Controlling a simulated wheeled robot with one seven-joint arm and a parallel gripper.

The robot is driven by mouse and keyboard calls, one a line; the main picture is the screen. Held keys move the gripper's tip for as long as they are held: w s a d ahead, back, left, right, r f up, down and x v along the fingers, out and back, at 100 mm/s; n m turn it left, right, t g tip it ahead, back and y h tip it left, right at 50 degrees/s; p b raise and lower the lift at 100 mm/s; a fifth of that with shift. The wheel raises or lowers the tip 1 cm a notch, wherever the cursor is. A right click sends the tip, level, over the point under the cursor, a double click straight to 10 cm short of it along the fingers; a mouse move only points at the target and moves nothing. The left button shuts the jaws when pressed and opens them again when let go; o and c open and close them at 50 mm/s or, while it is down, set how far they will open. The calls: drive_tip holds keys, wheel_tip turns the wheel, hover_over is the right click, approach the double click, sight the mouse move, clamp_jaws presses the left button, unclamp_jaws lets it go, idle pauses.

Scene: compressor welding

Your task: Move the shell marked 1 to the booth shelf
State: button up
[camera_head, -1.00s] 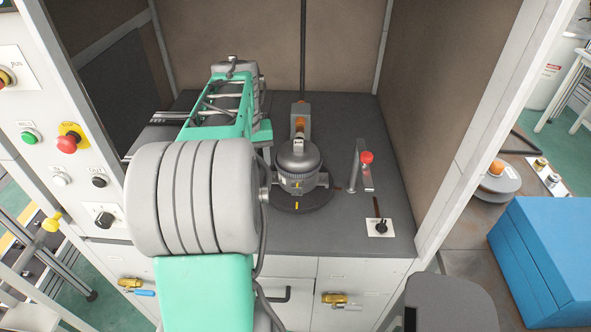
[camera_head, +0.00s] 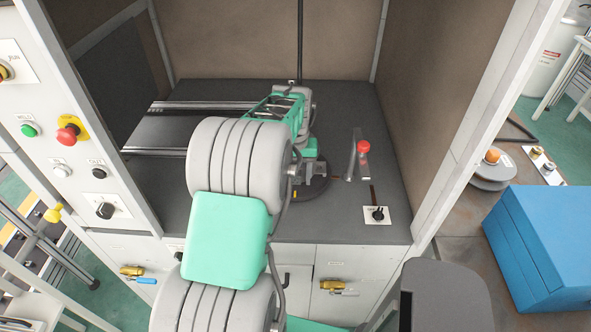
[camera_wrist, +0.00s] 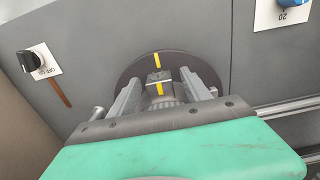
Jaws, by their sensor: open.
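My gripper (camera_wrist: 158,82) is low over the round dark turntable (camera_wrist: 133,72) on the booth floor. Its two grey fingers are apart. Between them is a small part of a grey body with a yellow mark (camera_wrist: 160,90), probably the shell; its number is not readable. I cannot tell whether the fingers touch it. In the head view my arm hides most of the shell, and only the edge of the turntable (camera_head: 312,194) shows. My gripper (camera_head: 314,182) is partly hidden there too.
A red-topped post (camera_head: 363,148) and a black switch on a white plate (camera_head: 377,214) stand right of the turntable. A dark slide with metal rails (camera_head: 175,130) lies to the left. Booth walls close both sides. A blue box (camera_head: 545,245) is outside right.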

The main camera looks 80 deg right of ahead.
clamp_jaws()
idle(0.5)
idle(0.8)
drive_tip(key=c, duration=0.7)
unclamp_jaws()
drive_tip(key=shift+d+r, duration=0.1)
drive_tip(key=c, duration=0.4)
clamp_jaws()
drive_tip(key=shift+a+f, duration=0.2)
drive_tip(key=shift+f, duration=0.05)
